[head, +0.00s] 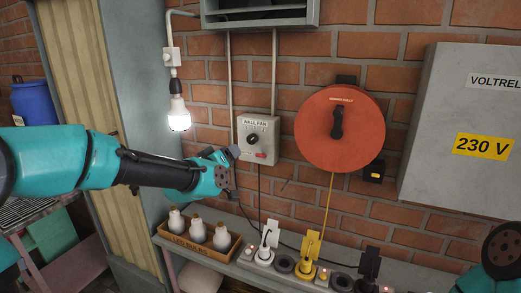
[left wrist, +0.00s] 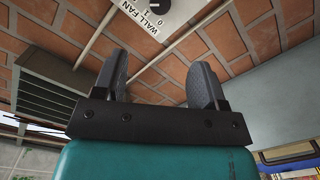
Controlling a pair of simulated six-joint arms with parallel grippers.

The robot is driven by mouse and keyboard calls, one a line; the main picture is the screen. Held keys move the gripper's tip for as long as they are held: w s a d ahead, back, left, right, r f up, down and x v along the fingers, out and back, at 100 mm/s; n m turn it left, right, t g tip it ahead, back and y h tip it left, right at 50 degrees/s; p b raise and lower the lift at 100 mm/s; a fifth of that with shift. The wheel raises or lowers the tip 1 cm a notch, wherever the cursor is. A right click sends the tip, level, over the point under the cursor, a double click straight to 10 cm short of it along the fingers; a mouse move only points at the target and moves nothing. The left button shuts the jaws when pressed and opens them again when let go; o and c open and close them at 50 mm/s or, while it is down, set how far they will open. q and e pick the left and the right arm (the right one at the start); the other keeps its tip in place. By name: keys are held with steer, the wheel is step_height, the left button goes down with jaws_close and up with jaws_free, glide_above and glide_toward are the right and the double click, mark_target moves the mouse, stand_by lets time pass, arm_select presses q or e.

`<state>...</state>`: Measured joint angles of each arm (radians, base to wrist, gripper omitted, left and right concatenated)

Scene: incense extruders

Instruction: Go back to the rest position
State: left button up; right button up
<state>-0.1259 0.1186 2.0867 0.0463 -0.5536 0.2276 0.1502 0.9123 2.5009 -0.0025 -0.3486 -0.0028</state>
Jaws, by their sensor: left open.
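My left gripper (head: 232,154) comes in from the left and hangs in front of the brick wall, just left of and slightly below the middle of the grey WALL FAN switch box (head: 245,127). In the left wrist view my left gripper (left wrist: 161,72) has its two dark fingers spread apart with nothing between them. The switch box (left wrist: 143,12) with its black knob shows beyond the fingertips there. A teal and dark part of my right arm shows at the lower right of the head view; its gripper is out of sight.
A lit bulb (head: 179,117) hangs above my left forearm. A wooden tray (head: 208,251) of white bulbs stands below my left gripper. Plugs and sockets (head: 308,262) line the shelf. An orange cable reel (head: 312,122) and a grey 230 V cabinet (head: 440,120) are on the wall.

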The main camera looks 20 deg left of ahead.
arm_select(q)
steer(key=s+d+f+m+g, duration=0.15)
steer(key=f+g, duration=0.25)
steer(key=f, duration=1.2)
steer(key=s+d+f+m+g, duration=0.15)
steer(key=f+g, duration=0.25)
steer(key=f, duration=1.2)
steer(key=s+d+f+g+h, duration=0.1)
steer(key=s+d+f+g, duration=0.3)
steer(key=s+f, duration=1.9)
steer(key=g, duration=0.4)
steer(key=shift+s+d+f+m+g+h, duration=0.15)
steer(key=shift+s+f+m+g+h, duration=0.15)
steer(key=shift+m, duration=0.1)
steer(key=shift+w, duration=0.1)
